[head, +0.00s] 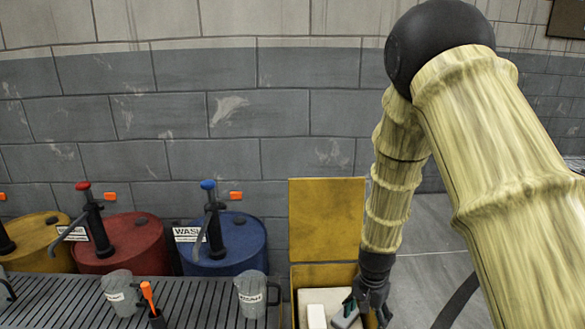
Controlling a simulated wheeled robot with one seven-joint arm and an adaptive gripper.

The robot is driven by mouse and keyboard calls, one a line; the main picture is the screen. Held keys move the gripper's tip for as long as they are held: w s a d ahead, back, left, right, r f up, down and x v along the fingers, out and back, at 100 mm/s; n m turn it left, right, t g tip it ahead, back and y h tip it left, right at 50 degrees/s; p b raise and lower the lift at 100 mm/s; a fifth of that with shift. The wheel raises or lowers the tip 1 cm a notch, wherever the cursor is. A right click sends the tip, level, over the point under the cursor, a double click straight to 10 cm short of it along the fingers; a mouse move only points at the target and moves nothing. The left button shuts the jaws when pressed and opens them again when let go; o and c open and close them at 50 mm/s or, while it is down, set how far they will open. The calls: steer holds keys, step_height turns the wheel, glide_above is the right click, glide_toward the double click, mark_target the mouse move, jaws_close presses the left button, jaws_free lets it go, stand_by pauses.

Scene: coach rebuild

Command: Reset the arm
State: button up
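My arm comes in from the right and bends down at a dark elbow joint. My dark gripper (366,311) points down at the bottom edge of the head view, over the right side of an open yellow box (297,276). Its fingers look spread apart. A small grey block with a green part (345,316) lies by the left finger; the gripper does not look closed on it. The lower fingertips are partly cut off by the frame.
The box's yellow lid (326,219) stands upright behind it. Inside is a white block (316,316). To the left, a slatted grey counter (200,300) holds two grey mugs (252,295) (120,292) and an orange-handled tool (148,295). Yellow, red (118,245) and blue drums (235,245) with pumps stand behind. Floor (425,235) at right is open.

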steer(key=s+d+f+n, duration=0.3)
steer(key=s+f, duration=1.1)
steer(key=f, duration=0.2)
steer(key=s+f+n, duration=0.2)
steer(key=s+f, duration=0.1)
steer(key=s, duration=0.7)
steer(key=s+f+n+b, duration=0.1)
steer(key=s+f+n, duration=0.2)
steer(key=s, duration=0.7)
steer(key=shift+s+f, duration=0.25)
steer(key=shift+f, duration=0.35)
